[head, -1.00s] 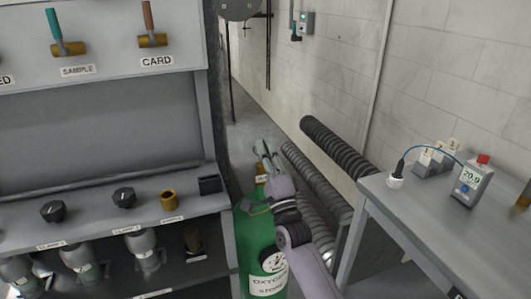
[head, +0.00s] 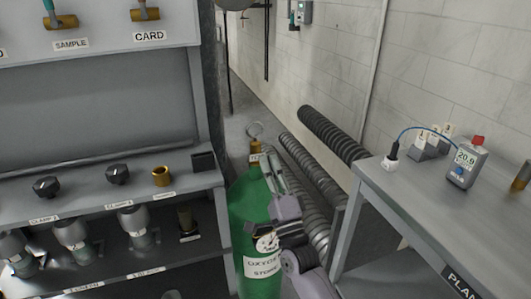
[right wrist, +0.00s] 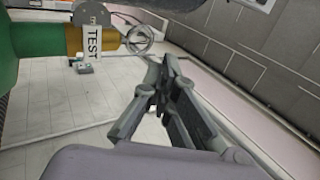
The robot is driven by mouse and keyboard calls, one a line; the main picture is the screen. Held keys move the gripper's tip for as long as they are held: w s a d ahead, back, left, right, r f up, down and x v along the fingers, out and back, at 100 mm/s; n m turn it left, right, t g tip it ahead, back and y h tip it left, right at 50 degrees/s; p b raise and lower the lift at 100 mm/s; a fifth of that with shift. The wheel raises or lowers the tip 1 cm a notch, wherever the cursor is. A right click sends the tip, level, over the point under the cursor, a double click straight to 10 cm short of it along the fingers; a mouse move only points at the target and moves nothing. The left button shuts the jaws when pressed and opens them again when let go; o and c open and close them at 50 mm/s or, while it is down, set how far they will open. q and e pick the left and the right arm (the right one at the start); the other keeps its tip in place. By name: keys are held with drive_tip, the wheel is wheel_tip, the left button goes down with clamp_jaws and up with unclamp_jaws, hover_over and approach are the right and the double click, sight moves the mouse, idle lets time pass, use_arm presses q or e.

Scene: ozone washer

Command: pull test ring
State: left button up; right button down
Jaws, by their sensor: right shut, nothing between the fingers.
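The test ring (head: 255,130) is a thin metal loop standing at the top of the green oxygen cylinder (head: 249,210), by a brass fitting (head: 256,147). In the right wrist view the ring (right wrist: 139,40) sits at the end of the brass fitting, beside a white TEST tag (right wrist: 92,38). My right gripper (head: 268,162) is in front of the cylinder, just below the ring and nearer to me. In the right wrist view its fingers (right wrist: 163,68) are together and empty, with the ring apart beyond their tips. My left gripper is not in view.
A grey bench with black knobs (head: 117,173) and a brass cup (head: 161,176) stands left of the cylinder. Ribbed grey hoses (head: 302,175) lie to the right. A grey table (head: 425,205) with a meter (head: 464,166) stands further right.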

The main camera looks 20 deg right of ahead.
drive_tip(key=s+a+f+n+g+y, duration=0.1)
drive_tip(key=s+a+f+n+g, duration=0.1)
drive_tip(key=s+f+n+g, duration=0.65)
drive_tip(key=s+a+f+n+g+y, duration=0.25)
drive_tip(key=s+f+n, duration=0.2)
drive_tip(key=f, duration=0.75)
drive_tip(key=s+d+f+n+g+h, duration=0.1)
drive_tip(key=s+d+f+n+g, duration=0.15)
drive_tip(key=s, duration=0.45)
drive_tip(key=s+d+f+n+g+h, duration=0.2)
drive_tip(key=s+f+g, duration=0.2)
drive_tip(key=s, duration=0.4)
drive_tip(key=s+d+f+n+g+h, duration=0.1)
drive_tip(key=s+d+f+n+g, duration=0.2)
drive_tip(key=s, duration=0.4)
wheel_tip(320, 180, down, 27)
drive_tip(key=s+a+g, duration=0.2)
drive_tip(key=s+d+f+g, duration=0.1)
drive_tip(key=s+d+f, duration=0.2)
drive_tip(key=s+f, duration=1.1)
drive_tip(key=shift+s+d+f, duration=0.2)
drive_tip(key=shift+s+f, duration=0.15)
drive_tip(key=shift+s, duration=0.85)
